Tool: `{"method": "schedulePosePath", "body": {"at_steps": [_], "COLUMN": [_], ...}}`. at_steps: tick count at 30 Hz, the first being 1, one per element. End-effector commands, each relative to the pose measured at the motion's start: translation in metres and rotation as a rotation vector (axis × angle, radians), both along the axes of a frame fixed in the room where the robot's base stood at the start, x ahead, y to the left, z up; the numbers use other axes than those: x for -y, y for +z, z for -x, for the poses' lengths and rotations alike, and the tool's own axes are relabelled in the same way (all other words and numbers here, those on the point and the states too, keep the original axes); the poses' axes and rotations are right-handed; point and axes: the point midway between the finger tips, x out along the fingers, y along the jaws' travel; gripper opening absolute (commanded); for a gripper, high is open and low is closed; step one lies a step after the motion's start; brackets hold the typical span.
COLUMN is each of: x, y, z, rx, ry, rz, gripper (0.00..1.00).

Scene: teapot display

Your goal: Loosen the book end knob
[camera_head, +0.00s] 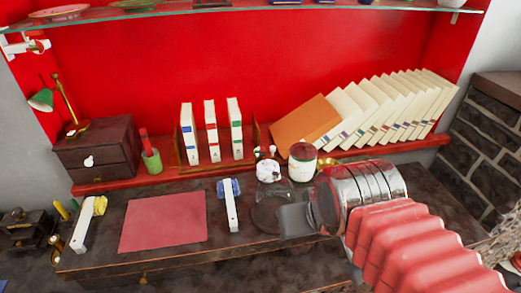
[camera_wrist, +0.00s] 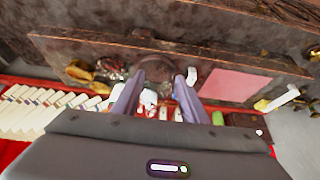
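A wooden book end (camera_head: 253,134) stands on the red shelf, at the right of three upright white books (camera_head: 211,132). I cannot make out a knob on it. An orange-brown panel (camera_head: 303,124) leans against the row of tilted books; I cannot tell whether it is a book end too. My gripper (camera_wrist: 158,80) has its two fingers apart, with nothing held between them, in the wrist view. In the head view its grey body (camera_head: 297,221) is in front of the shelf, low and right of the book end. The fingertips are unclear there.
A white jar with a dark red lid (camera_head: 302,163) and a small white pot (camera_head: 268,171) stand in front of the book end. A round glass vessel (camera_head: 270,208) is beside my gripper. A red mat (camera_head: 163,221) lies on the desk. A glass shelf (camera_head: 230,8) runs above.

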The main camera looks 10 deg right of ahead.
Motion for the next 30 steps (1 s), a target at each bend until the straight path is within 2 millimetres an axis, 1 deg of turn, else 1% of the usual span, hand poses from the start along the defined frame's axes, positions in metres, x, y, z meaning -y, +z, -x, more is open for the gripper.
{"method": "schedulePosePath", "body": {"at_steps": [1,2,5,8,15,20,25,30], "x": [0.000,0.000,0.000,0.003,0.003,0.003,0.003,0.003], "y": [0.001,0.003,0.008,0.016,0.036,0.045,0.049,0.047], "z": [-0.002,-0.004,-0.014,-0.030,-0.084,-0.123,-0.165,-0.208], "rx": [-0.001,-0.001,-0.006,-0.012,-0.030,-0.040,-0.051,-0.064], "ry": [0.000,0.000,0.000,0.000,0.001,0.001,0.001,0.001], "rz": [0.000,0.000,0.000,-0.001,0.000,0.000,0.000,0.000], "gripper": [0.43,0.45,0.45,0.45,0.45,0.45,0.45,0.45]}}
